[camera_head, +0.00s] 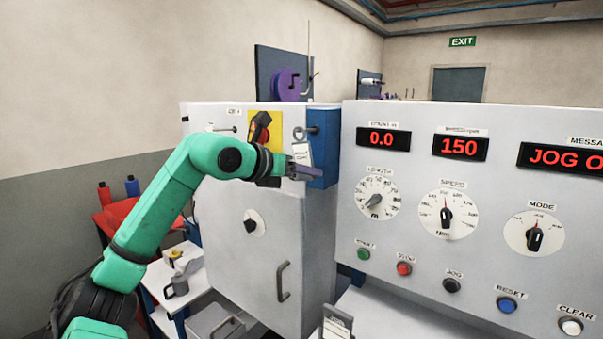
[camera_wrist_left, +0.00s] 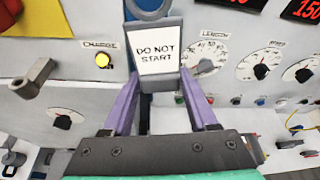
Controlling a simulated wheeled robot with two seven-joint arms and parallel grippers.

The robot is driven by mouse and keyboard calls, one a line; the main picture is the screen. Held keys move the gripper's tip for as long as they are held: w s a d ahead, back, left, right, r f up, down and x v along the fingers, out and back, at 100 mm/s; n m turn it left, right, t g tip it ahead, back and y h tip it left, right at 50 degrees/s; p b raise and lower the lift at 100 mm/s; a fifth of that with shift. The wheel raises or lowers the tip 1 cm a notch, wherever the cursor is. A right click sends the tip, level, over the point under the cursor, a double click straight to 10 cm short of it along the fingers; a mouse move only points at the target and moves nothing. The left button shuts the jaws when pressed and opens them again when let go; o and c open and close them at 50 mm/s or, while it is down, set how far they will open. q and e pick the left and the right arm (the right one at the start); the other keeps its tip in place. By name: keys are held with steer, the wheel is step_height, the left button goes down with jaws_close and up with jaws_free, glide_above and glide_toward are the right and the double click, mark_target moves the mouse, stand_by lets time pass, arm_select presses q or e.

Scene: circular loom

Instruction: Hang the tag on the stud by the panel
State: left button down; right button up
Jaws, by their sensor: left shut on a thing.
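The tag is a white card reading "DO NOT START" in a grey frame (camera_wrist_left: 158,52); in the head view the tag (camera_head: 301,154) hangs below a grey ring (camera_head: 299,133). My left gripper (camera_wrist_left: 160,76) is shut on the tag's lower part, with purple fingers either side; it also shows in the head view (camera_head: 303,172). A dark stud (camera_head: 313,130) shows at the top of the blue box, just right of the ring. I cannot tell whether the ring is around it. The ring's top is cut off in the wrist view. My right gripper is not in view.
The blue box (camera_head: 325,165) stands between the grey cabinet (camera_head: 262,275) and the control panel (camera_head: 400,250). A red-and-black switch on a yellow plate (camera_head: 261,130) is left of the tag. Another small peg (camera_head: 222,129) is further left. A handle (camera_head: 284,282) sticks out below.

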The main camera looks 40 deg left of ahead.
arm_select(q)
steer(key=shift+f, duration=0.15)
steer(key=shift+c, duration=0.5)
jaws_free()
steer(key=b+v, duration=0.4)
steer(key=v, duration=0.5)
steer(key=shift+f+b, duration=0.3)
steer(key=shift+b, duration=0.1)
steer(key=shift+s+d, duration=0.1)
